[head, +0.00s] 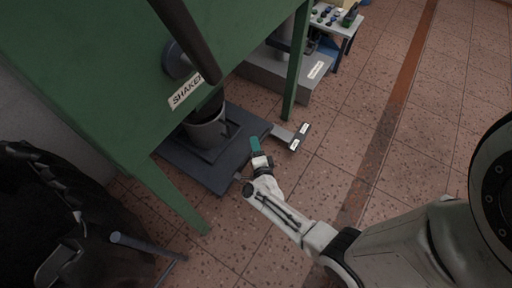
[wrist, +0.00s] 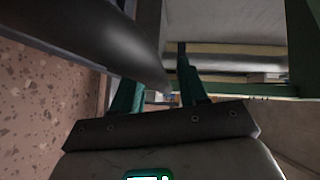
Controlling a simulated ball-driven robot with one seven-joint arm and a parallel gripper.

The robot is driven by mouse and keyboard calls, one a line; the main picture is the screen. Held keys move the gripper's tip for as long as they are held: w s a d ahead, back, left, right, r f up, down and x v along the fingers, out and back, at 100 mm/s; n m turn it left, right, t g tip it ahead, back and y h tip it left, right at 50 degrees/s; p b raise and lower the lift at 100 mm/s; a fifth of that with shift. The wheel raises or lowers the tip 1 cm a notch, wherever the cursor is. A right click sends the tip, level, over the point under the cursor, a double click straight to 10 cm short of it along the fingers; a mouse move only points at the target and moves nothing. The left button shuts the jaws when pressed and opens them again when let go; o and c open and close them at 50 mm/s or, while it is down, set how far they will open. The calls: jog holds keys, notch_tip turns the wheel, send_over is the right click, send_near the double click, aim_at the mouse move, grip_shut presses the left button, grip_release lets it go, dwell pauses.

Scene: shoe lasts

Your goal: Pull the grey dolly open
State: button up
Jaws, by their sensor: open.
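A low dark grey dolly (head: 228,168) lies on the floor under the green table and bears a grey bucket (head: 207,132). A short arm with a labelled plate (head: 291,136) sticks out from its right side. My gripper (head: 255,145) is at the dolly's right edge, a little left of and below that plate. Whether it touches the dolly is unclear. In the wrist view its teal fingers (wrist: 158,92) stand apart, with a dark rounded thing reaching from the upper left toward the gap. I cannot tell what that thing is.
The green table (head: 110,85) with a shaker label stands over the dolly, its legs close to my gripper. A grey labelled base (head: 285,78) stands behind. A dark wheel-like thing (head: 60,210) is at lower left. Tiled floor is clear to the right.

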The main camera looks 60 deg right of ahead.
jog(key=shift+c, duration=0.2)
grip_shut()
dwell(0.4)
